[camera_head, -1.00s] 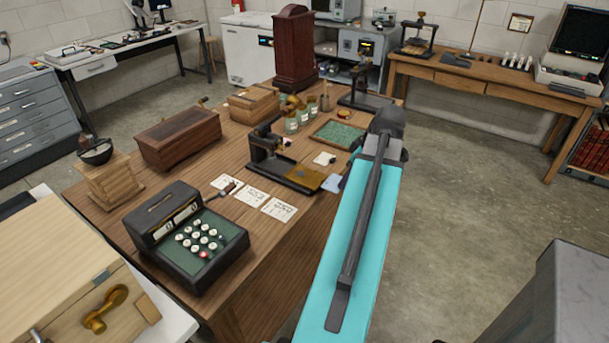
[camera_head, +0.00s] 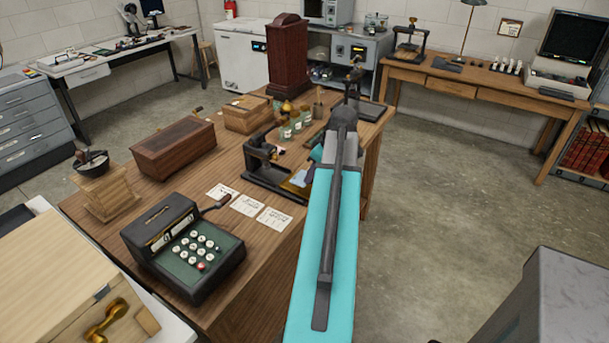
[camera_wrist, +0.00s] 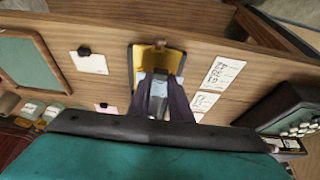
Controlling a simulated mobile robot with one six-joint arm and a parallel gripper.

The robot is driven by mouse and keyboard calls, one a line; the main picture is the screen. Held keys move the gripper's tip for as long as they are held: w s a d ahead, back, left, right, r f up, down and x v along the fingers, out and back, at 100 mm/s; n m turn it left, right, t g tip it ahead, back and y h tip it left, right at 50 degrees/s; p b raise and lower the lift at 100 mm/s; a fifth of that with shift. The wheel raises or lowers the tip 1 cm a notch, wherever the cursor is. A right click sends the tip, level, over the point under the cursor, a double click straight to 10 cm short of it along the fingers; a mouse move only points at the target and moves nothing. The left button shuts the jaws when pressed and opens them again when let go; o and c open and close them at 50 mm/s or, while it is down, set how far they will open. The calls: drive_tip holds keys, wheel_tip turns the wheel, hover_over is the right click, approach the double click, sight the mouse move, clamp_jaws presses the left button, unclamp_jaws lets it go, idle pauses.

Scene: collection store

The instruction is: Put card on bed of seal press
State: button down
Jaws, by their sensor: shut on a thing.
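My gripper (camera_wrist: 160,98) is shut on a small light-blue card (camera_wrist: 159,76). In the wrist view, the card overlaps the yellow plate (camera_wrist: 145,58) of a black-edged bed. In the head view, a black press with an upright head (camera_head: 258,152), apparently the seal press, stands on the wooden table. The light-blue card (camera_head: 299,178) shows over the right end of its base, beside my arm. I cannot tell whether the card touches the plate. My gripper's fingertips are hidden behind my arm in the head view.
Written cards (camera_head: 273,219) lie in front of the press, near a black keyed machine (camera_head: 185,245). A green-topped tray (camera_wrist: 30,62) lies to the left in the wrist view.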

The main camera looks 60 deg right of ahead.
sight(304, 176)
drive_tip(key=w, duration=0.2)
drive_tip(key=w+d, duration=0.1)
drive_tip(key=w, duration=0.1)
drive_tip(key=shift+f+p, duration=0.2)
drive_tip(key=shift+p, duration=0.15)
drive_tip(key=shift+f+p, duration=0.7)
drive_tip(key=shift+f, duration=1.05)
drive_tip(key=shift+f, duration=0.1)
drive_tip(key=c, duration=1.9)
unclamp_jaws()
drive_tip(key=shift+r, duration=0.25)
drive_tip(key=b+v, duration=0.2)
drive_tip(key=v, duration=1)
